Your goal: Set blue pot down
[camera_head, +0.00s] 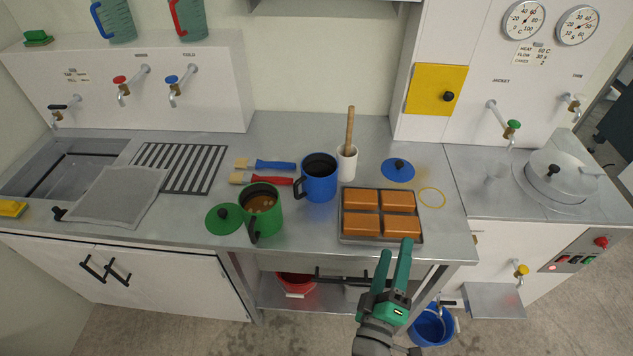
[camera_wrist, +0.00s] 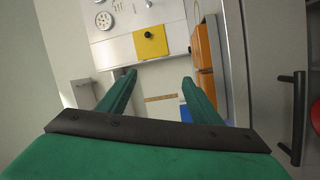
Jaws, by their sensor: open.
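The blue pot (camera_head: 319,182) stands upright on the metal counter (camera_head: 300,226), between the green pot (camera_head: 261,208) and the tray of brown blocks. Its dark open top faces up, and no lid is on it. The round blue lid (camera_head: 398,172) with a dark knob lies apart from it, to the right. My gripper (camera_head: 395,246) is open, in front of the counter edge near the tray, to the right of the pot and apart from it. The wrist view shows the two green fingers spread (camera_wrist: 158,77) with nothing between them.
The tray (camera_head: 382,240) holds several brown blocks. A white cup with a wooden stick (camera_head: 348,163) stands close behind the pot. Blue and red brushes (camera_head: 272,166) lie left of it. A green lid (camera_head: 224,217) lies front left. A yellow ring (camera_head: 432,197) lies right. A blue bucket (camera_head: 446,330) stands below.

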